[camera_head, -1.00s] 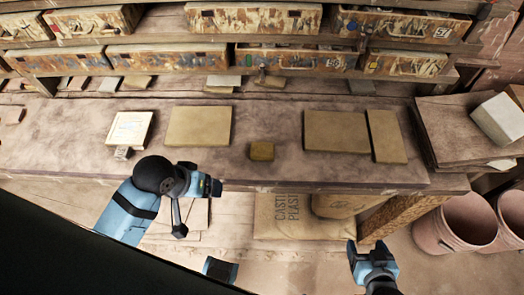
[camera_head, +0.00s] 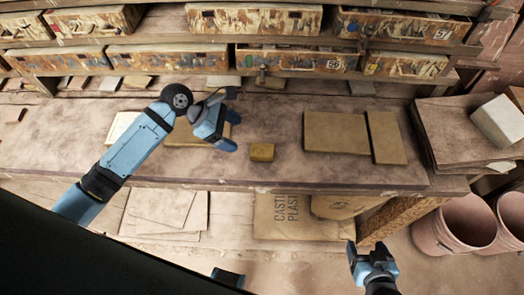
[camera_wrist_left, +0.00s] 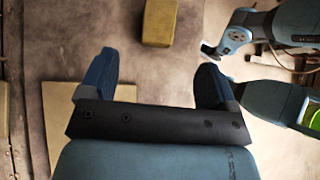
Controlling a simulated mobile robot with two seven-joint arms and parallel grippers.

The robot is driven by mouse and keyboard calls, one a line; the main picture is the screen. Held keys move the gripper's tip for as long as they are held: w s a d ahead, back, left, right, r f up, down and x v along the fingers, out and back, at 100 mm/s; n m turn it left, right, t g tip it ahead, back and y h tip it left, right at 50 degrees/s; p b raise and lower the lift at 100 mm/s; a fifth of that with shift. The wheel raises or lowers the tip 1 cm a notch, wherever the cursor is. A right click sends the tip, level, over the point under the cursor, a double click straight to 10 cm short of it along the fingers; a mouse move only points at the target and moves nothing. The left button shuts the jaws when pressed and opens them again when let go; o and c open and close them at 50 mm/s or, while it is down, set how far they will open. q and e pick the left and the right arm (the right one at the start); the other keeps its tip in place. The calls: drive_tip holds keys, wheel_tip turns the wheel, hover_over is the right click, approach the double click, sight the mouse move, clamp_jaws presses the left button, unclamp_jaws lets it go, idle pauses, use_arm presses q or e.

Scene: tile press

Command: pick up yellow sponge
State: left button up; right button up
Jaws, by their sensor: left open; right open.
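The yellow sponge (camera_head: 262,152) is a small block on the workbench, near the middle of its front part. It also shows in the left wrist view (camera_wrist_left: 160,22), at the top, beyond the fingertips. My left gripper (camera_head: 231,131) is open and empty, to the left of the sponge and apart from it. In the left wrist view its two fingers (camera_wrist_left: 155,72) are spread wide. My right gripper (camera_head: 362,250) is open and empty, low in the head view, in front of the bench and far from the sponge.
Two tan slabs (camera_head: 336,132) (camera_head: 387,138) lie right of the sponge. Another tan slab (camera_head: 180,138) and a framed tile (camera_head: 117,125) are partly hidden by my left arm. Boards with a white block (camera_head: 499,120) sit at the right. Drawers (camera_head: 170,58) line the back.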

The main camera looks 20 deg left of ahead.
sight(261, 149)
use_arm(q)
drive_tip(key=x, duration=1.1)
drive_tip(key=shift+w+d+f+p, duration=0.1)
drive_tip(key=shift+d+f+p, duration=0.1)
drive_tip(key=shift+p, duration=0.15)
drive_tip(key=c, duration=1)
